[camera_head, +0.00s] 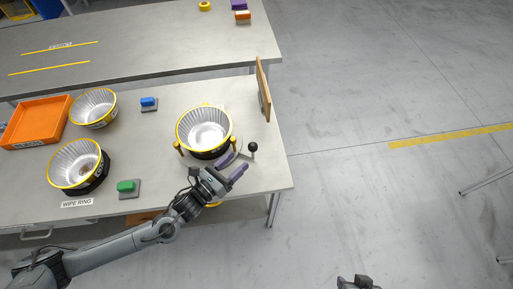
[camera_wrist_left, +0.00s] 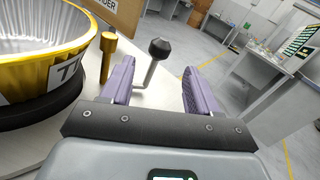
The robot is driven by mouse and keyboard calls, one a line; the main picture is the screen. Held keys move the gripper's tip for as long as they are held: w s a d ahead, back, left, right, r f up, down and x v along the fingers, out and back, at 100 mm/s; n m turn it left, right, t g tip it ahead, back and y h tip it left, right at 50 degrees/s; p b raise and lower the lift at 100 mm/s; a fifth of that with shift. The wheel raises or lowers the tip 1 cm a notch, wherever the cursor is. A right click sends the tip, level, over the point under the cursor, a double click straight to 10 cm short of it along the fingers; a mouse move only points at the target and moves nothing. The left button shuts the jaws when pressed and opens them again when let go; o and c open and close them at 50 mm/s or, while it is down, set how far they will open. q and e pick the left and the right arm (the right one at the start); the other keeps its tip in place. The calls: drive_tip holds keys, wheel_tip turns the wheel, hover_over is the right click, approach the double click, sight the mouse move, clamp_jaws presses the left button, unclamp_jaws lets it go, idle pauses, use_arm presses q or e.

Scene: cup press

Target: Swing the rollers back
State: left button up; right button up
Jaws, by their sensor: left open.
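A silver foil cup with a yellow rim (camera_head: 203,128) sits in a dark round holder on the near table. Gold roller posts stand around it, one at the left (camera_head: 178,146) and one at the right (camera_head: 233,143); the right post also shows in the left wrist view (camera_wrist_left: 107,55). A lever with a black ball knob (camera_head: 253,147) stands right of the cup. My left gripper (camera_head: 233,166) is open with purple fingers, at the cup's near right. In the left wrist view the knob (camera_wrist_left: 160,48) and its bent rod appear between the fingers (camera_wrist_left: 157,80), apparently unheld.
Two more foil cups (camera_head: 94,108) (camera_head: 78,163) and an orange tray (camera_head: 36,122) are at the left. A blue button (camera_head: 149,102) and a green button (camera_head: 126,186) sit nearby. An upright board (camera_head: 263,90) stands at the right edge. A grey part (camera_head: 355,282), perhaps mine, shows at the bottom.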

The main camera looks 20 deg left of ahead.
use_arm(q)
drive_tip(key=b+x, duration=0.1)
drive_tip(key=x, duration=0.9)
drive_tip(key=shift+w+d+b, duration=0.15)
drive_tip(key=shift+w+b, duration=0.2)
drive_tip(key=shift+b, duration=0.05)
clamp_jaws()
